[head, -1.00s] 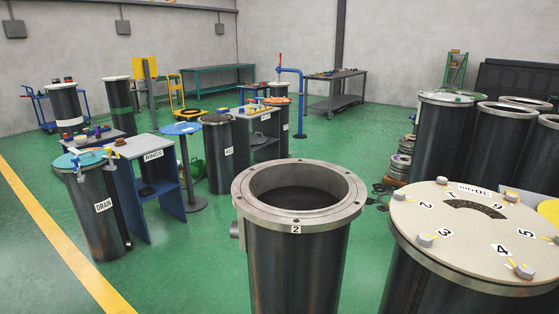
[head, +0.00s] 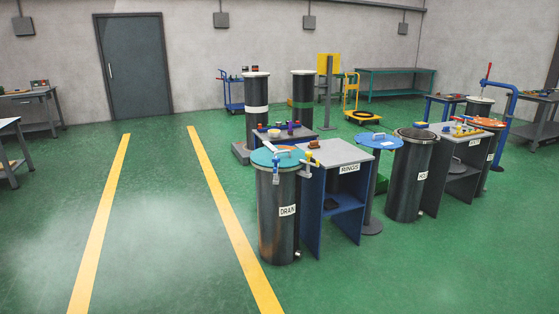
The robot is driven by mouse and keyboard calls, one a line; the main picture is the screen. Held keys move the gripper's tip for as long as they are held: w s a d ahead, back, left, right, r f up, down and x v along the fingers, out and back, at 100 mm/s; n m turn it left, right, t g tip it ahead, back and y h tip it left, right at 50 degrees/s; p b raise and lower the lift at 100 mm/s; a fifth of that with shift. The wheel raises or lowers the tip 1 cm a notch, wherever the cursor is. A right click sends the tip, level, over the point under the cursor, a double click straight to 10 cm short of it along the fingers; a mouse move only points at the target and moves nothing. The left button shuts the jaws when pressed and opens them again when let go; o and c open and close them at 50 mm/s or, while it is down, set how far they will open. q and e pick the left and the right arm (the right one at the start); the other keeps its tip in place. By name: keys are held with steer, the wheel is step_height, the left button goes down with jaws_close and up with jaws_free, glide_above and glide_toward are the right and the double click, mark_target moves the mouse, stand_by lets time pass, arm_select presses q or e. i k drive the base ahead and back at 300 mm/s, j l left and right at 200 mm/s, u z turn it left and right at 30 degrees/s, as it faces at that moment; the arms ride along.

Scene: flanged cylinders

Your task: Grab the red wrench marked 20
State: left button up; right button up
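No red wrench marked 20 can be made out in the head view. Small coloured items lie on the RINGS bench (head: 340,152) and on the bench behind it, too small to identify. A red-handled upright (head: 487,75) stands by a blue pipe at the right; I cannot tell what it is. Neither of my grippers shows in this view.
A DRAIN cylinder (head: 280,215) with a teal lid stands left of the RINGS bench. A blue round table (head: 379,140) and a dark cylinder (head: 411,180) stand to its right. Green floor (head: 160,220) with yellow lines (head: 228,205) is clear at left. Grey tables (head: 32,97) stand far left.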

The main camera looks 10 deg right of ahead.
mark_target(454, 127)
steer(key=i+z, duration=0.3)
steer(key=i, duration=0.15)
steer(key=i+j+z, duration=0.1)
steer(key=i+z, duration=0.25)
steer(key=i, duration=0.15)
steer(key=i+j+z, duration=0.3)
steer(key=i, duration=0.15)
steer(key=i+l+z, duration=0.4)
steer(key=i+z, duration=0.35)
steer(key=i, duration=0.15)
steer(key=i+z, duration=0.4)
steer(key=i+j+z, duration=0.2)
steer(key=i+z, duration=0.15)
steer(key=i, duration=0.25)
steer(key=i+u, duration=0.1)
steer(key=i, duration=0.5)
steer(key=i+l+u, duration=0.1)
steer(key=i, duration=0.55)
steer(key=i+l+u, duration=0.15)
steer(key=i, duration=0.45)
steer(key=i+j+u, duration=0.15)
steer(key=i, duration=0.65)
steer(key=i+u, duration=0.1)
steer(key=i, duration=0.7)
steer(key=i+l+u, duration=0.15)
steer(key=i, duration=0.6)
steer(key=i+l+u, duration=0.1)
steer(key=i, duration=0.7)
